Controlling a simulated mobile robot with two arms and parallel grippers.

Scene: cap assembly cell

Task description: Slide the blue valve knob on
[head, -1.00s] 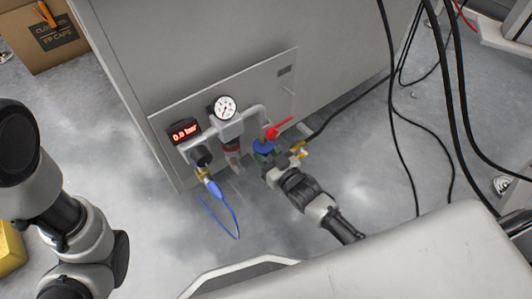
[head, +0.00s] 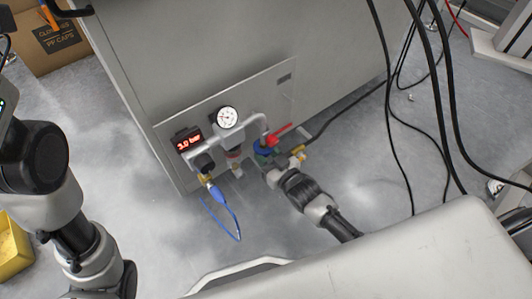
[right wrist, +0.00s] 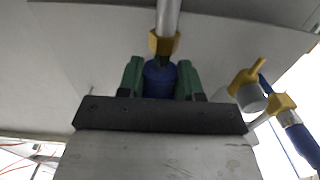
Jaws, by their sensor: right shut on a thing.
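The blue valve knob (head: 262,151) is at the lower end of the grey pipe on the cabinet panel, below the red lever (head: 280,133). My right gripper (head: 267,160) is shut on it from below. In the right wrist view the knob (right wrist: 159,78) is between the two green fingers (right wrist: 160,66), directly under a brass fitting (right wrist: 163,44) on the pipe. Knob and fitting look touching; how deeply they engage is hidden. My left arm is at the left of the head view. A dark piece at the top left may be part of its gripper, whose jaws do not show.
A dial gauge (head: 228,117) and a display (head: 187,140) reading 3.0 bar are on the panel. A blue hose (head: 227,213) hangs at the left fitting. Black cables (head: 388,110) hang at the right. A cardboard box (head: 52,42) and yellow bin (head: 13,250) stand left.

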